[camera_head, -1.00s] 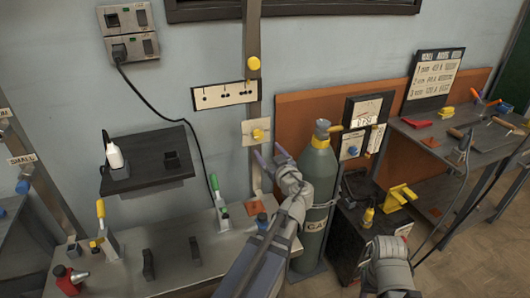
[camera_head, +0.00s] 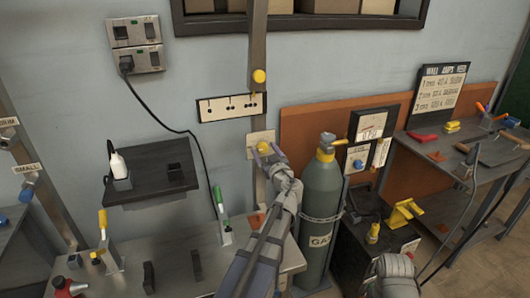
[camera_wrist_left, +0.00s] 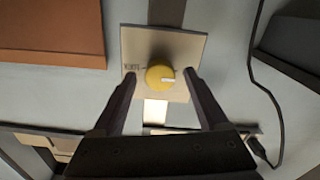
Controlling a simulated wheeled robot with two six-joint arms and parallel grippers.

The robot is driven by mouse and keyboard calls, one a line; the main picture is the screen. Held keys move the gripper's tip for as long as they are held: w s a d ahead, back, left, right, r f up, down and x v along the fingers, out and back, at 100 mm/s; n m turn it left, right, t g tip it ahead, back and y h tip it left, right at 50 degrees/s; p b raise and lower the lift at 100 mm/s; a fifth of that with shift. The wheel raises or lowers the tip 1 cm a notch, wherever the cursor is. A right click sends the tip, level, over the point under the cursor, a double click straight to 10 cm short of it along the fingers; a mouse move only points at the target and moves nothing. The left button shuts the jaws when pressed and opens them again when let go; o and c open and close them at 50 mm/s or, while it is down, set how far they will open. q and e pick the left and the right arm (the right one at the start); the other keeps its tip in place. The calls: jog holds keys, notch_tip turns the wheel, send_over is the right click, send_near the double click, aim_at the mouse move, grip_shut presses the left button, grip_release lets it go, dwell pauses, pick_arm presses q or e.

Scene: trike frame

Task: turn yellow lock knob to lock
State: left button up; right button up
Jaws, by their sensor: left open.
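The yellow lock knob (camera_head: 263,148) sits on a small cream plate (camera_head: 255,138) fixed to the grey upright post. In the left wrist view the round knob (camera_wrist_left: 160,76) has a white mark pointing to the picture's right, and small dark lettering is on the plate to its left. My left gripper (camera_head: 268,154) is open in front of the knob. In the wrist view its fingertips (camera_wrist_left: 160,82) stand on either side of the knob, apparently with a gap to each. My right gripper (camera_head: 394,276) is at the lower right, its fingers unclear.
A green gas cylinder (camera_head: 320,190) stands close to the right of my left arm. A dark shelf (camera_head: 150,170) and a grey bench (camera_head: 175,260) lie left.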

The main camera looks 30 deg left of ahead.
pick_arm(q)
grip_shut()
dwell(0.7)
